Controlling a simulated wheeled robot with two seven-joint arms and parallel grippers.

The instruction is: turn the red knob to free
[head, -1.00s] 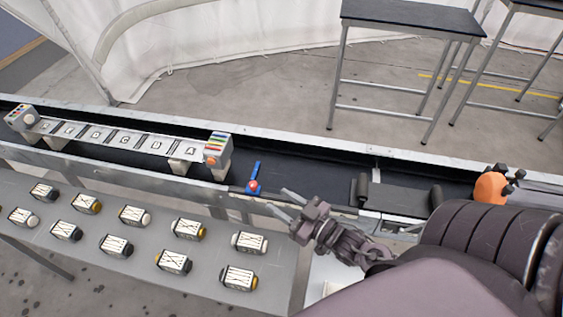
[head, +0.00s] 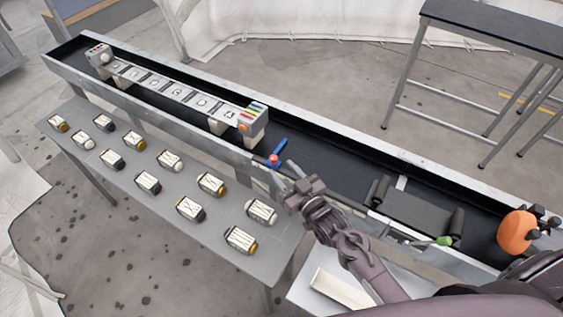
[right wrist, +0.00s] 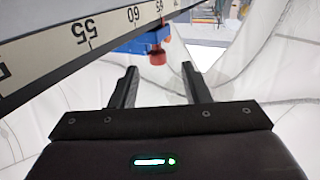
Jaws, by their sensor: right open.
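The red knob (head: 273,160) sits on a blue part with a blue bar (head: 280,149) at the near rail of the conveyor. In the right wrist view the red knob (right wrist: 157,57) hangs on a blue block (right wrist: 145,41), between and just beyond the fingertips. My right gripper (head: 281,176) is open and empty, its two fingers pointing at the knob; it also shows in the right wrist view (right wrist: 159,72). I see no contact between fingers and knob. My left gripper is not in view.
A scale rail (right wrist: 60,55) with numbers crosses above the left finger. A lettered rack (head: 175,90) stands on the conveyor (head: 330,165). Several labelled blocks lie on the grey table (head: 130,205). A green knob (head: 445,240) and an orange round thing (head: 517,231) are at the right.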

